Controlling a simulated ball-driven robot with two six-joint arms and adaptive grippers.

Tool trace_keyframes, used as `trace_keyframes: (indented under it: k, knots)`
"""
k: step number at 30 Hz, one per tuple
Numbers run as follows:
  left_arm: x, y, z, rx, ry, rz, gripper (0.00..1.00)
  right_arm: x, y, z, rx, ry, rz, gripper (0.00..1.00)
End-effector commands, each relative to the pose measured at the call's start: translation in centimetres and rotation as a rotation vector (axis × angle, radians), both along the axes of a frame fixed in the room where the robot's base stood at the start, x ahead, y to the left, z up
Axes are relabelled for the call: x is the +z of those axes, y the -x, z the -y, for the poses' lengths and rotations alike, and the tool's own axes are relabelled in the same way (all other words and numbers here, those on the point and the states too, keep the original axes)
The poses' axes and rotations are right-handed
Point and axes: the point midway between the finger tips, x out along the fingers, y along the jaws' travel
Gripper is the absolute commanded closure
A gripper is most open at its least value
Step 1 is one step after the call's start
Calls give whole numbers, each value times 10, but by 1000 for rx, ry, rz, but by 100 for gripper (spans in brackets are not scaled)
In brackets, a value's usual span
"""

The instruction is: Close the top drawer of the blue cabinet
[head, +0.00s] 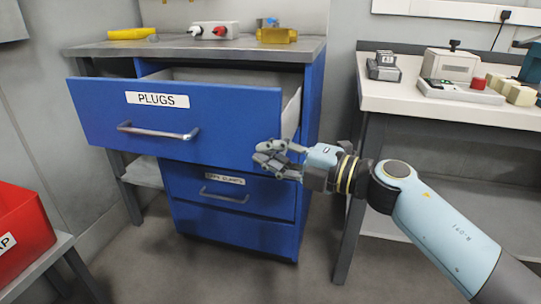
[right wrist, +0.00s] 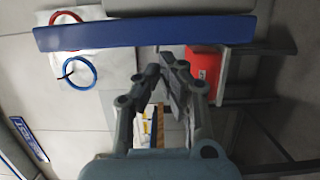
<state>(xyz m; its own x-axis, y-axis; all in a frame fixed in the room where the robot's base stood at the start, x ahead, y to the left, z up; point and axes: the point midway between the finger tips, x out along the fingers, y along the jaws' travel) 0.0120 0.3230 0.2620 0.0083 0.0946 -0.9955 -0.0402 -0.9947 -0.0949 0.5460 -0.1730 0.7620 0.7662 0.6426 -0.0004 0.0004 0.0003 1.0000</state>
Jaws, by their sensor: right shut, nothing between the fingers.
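The blue cabinet (head: 312,110) stands under a grey worktop in the head view. Its top drawer (head: 230,115), labelled PLUGS and with a silver bar handle (head: 158,131), is pulled well out. My right gripper (head: 262,155) is shut and empty, near the lower right corner of the drawer front. In the right wrist view its fingertips (right wrist: 167,62) are together, below a long blue panel (right wrist: 150,33) that looks like the drawer front. I cannot tell whether they touch it. My left gripper is not in view.
Two lower drawers (head: 230,190) are shut. A white bench (head: 440,105) with devices stands at the right, beside my right arm. A red bin (head: 22,225) stands on a table at the lower left. The floor before the cabinet is clear.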

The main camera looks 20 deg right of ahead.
Motion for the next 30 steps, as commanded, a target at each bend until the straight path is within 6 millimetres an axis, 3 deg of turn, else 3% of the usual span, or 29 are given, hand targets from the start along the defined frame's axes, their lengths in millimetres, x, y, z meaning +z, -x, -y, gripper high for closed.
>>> trace_keyframes:
  k: [17, 23, 30]
  knots:
    - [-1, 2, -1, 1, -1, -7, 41, 0, -8, 6, -1, -1, 1, 100]
    - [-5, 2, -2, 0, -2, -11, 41, 0, -31, 23, -2, 1, 1, 100]
    - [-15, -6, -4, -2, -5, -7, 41, -2, -76, 56, -3, 1, 1, 100]
